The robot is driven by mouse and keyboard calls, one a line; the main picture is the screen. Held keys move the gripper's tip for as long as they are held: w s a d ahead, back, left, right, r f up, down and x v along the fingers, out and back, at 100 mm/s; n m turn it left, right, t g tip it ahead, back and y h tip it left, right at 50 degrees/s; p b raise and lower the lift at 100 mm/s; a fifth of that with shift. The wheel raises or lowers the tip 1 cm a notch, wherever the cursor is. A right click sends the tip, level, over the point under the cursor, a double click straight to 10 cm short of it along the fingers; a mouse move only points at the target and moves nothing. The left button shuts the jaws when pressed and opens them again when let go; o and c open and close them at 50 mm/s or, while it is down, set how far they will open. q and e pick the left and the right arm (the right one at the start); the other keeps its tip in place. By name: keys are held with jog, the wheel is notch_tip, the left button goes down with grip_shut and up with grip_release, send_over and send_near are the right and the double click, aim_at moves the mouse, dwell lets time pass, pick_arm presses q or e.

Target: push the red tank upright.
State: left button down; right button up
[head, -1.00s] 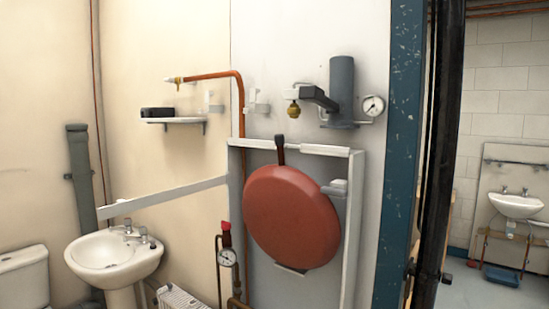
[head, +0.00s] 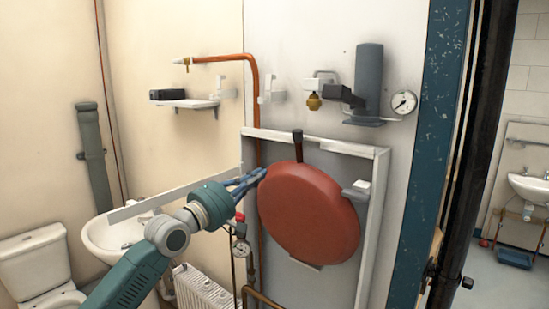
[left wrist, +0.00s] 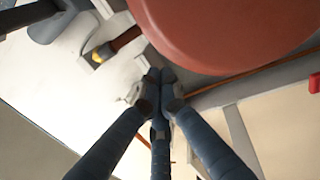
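The red tank (head: 308,213) is a round, disc-like vessel in front of a grey-white backboard (head: 372,240). Its outline looks tilted, with a dark stem at its top. Its red side fills the upper right of the left wrist view (left wrist: 225,30). My left gripper (head: 262,173) reaches in from the left, its fingertips at the tank's upper left rim. In the left wrist view its fingers (left wrist: 162,80) meet together with nothing visible between them, right by the tank's edge. I cannot tell whether they touch it. My right gripper is not in view.
A bracket (head: 357,190) sits at the tank's right edge. A copper pipe (head: 256,100) runs behind on the left. A gauge with a red valve (head: 240,247) stands below my gripper. A sink (head: 100,235) is at left, a radiator (head: 200,290) below, a blue door frame (head: 432,150) at right.

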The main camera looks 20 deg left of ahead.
pick_arm(q)
jog(key=p, duration=0.3)
send_near(287, 159)
jog(key=r+x, duration=0.1)
jog(key=x, duration=0.3)
jog(key=shift+w+a+f, duration=0.1)
jog(key=shift+w+f, duration=0.1)
jog(key=shift+f, duration=0.05)
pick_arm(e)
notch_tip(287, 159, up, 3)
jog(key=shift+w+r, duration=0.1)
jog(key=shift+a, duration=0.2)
